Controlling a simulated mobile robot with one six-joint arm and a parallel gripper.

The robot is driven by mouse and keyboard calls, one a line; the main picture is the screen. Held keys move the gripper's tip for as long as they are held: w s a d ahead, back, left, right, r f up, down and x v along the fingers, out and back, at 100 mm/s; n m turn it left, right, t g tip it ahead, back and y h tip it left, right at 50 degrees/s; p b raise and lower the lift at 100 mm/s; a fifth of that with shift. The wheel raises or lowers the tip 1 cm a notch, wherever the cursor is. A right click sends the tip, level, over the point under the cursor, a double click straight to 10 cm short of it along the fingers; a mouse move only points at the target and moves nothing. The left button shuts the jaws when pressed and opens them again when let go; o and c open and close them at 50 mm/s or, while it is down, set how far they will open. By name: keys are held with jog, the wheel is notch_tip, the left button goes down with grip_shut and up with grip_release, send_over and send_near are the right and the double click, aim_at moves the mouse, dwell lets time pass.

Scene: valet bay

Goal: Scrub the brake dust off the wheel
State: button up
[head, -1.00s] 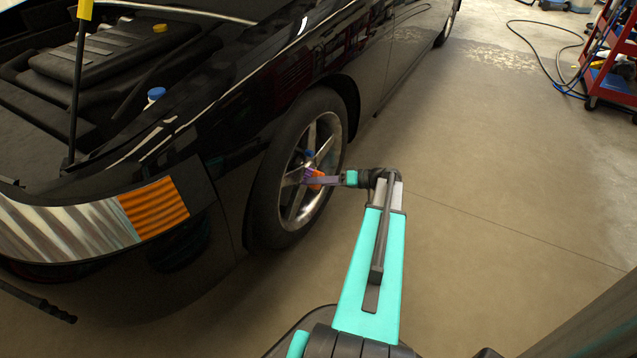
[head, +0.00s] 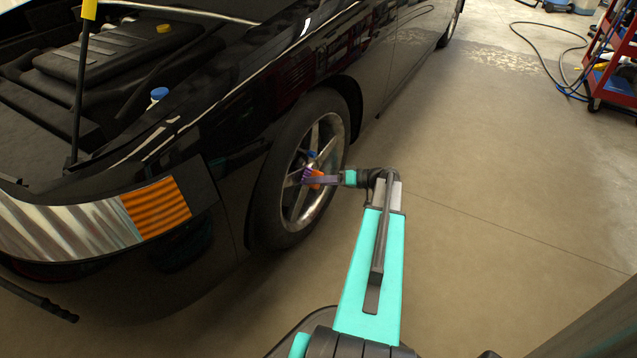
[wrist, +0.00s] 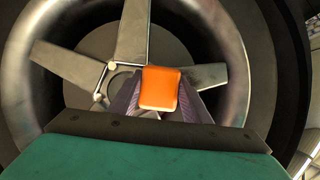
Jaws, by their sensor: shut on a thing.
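The wheel (head: 333,128) is on the near front side of the black car, with silver spokes and a dark tyre (head: 268,205). In the wrist view the wheel's spokes (wrist: 75,68) and rim fill most of the picture. My gripper (head: 316,179) reaches in from the right, at the wheel's face near the hub. It is shut on an orange block-shaped thing (wrist: 159,88), likely the brush's back. Purple and blue bits show beside it in the head view. Whether it touches the spokes is hidden.
The car's bonnet is open, with a blue cap (head: 159,93) and a yellow cap (head: 164,29) in the engine bay. A red cart (head: 612,75) and a dark hose (head: 540,60) are at the back right.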

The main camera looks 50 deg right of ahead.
jog(key=shift+w, duration=0.2)
jog(key=shift+a, duration=0.1)
jog(key=shift+s+a+r, duration=0.25)
jog(key=shift+a+r, duration=0.2)
jog(key=shift+a, duration=0.35)
jog(key=shift+s+a+r, duration=0.25)
jog(key=shift+a+r, duration=0.2)
jog(key=shift+a, duration=0.35)
jog(key=shift+a, duration=0.1)
jog(key=shift+s+a+r, duration=0.15)
jog(key=shift+a+r, duration=0.3)
jog(key=shift+a, duration=0.4)
jog(key=shift+s+a+r, duration=0.1)
jog(key=shift+a+r, duration=0.35)
jog(key=shift+a, duration=0.35)
jog(key=shift+s+d+f, duration=0.1)
jog(key=shift+w+d+f+b, duration=0.2)
jog(key=shift+d+f+b, duration=0.05)
jog(key=shift+d, duration=0.3)
jog(key=shift+w+d+f+b, duration=0.2)
jog(key=shift+d+f, duration=0.1)
jog(key=shift+d, duration=0.2)
jog(key=shift+w+d+f+b, duration=0.2)
jog(key=shift+d+f+b, duration=0.05)
jog(key=shift+d, duration=0.3)
jog(key=shift+d, duration=0.1)
